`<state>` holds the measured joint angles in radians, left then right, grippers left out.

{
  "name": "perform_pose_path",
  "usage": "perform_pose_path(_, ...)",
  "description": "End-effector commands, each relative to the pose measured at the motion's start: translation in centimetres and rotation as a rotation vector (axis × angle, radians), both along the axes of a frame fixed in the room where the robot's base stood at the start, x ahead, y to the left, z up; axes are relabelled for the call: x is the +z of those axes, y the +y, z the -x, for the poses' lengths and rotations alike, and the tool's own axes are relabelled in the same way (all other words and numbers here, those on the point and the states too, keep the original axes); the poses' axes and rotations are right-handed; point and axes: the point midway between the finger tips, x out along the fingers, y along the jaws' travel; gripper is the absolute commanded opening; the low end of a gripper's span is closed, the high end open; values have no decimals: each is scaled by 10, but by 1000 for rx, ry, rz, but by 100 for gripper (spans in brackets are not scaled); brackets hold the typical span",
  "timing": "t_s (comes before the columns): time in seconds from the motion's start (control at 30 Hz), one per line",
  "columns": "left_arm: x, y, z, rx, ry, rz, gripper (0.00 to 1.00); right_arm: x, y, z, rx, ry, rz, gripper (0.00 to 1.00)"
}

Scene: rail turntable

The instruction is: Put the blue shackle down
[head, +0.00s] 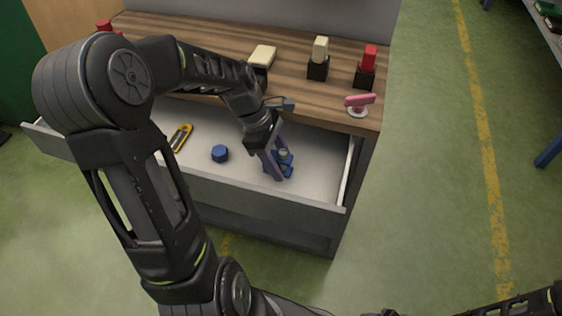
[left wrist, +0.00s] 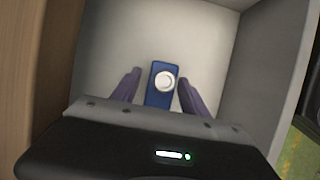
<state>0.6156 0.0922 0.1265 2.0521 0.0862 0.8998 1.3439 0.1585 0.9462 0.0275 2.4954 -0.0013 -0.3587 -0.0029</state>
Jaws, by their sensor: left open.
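The blue shackle (head: 287,160), a blue piece with a pale round part, lies in the open drawer (head: 325,158) near its right end. It also shows in the left wrist view (left wrist: 157,92), seen from above. My left gripper (head: 277,166) reaches down into the drawer. Its two fingers (left wrist: 160,78) are open, one on each side of the shackle, with visible gaps in the left wrist view. In the head view the fingers hide part of the shackle. My right gripper does not show clearly.
A blue hexagonal piece (head: 220,153) and a yellow-and-black tool (head: 181,137) lie further left in the drawer. Drawer walls surround the gripper.

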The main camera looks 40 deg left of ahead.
Motion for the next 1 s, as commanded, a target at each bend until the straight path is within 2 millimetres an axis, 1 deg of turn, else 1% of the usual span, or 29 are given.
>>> perform_pose_path(0.03, 8, 3, 0, 2, -3, -2, 52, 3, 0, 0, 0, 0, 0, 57)
perform_pose_path(0.17, 28, 11, 3, 2, -3, -2, 52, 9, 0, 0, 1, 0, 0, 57)
perform_pose_path(0.4, 75, 29, 9, 1, -4, -3, 52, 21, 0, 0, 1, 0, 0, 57)
perform_pose_path(0.53, 94, 36, 12, 1, -4, -2, 52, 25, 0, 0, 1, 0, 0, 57)
perform_pose_path(0.6, 101, 39, 13, 1, -2, -1, 52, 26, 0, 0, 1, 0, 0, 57)
perform_pose_path(0.7, 105, 41, 14, 0, -1, 0, 52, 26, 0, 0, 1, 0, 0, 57)
perform_pose_path(1.0, 105, 41, 14, 0, -1, 0, 52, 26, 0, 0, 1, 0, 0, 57)
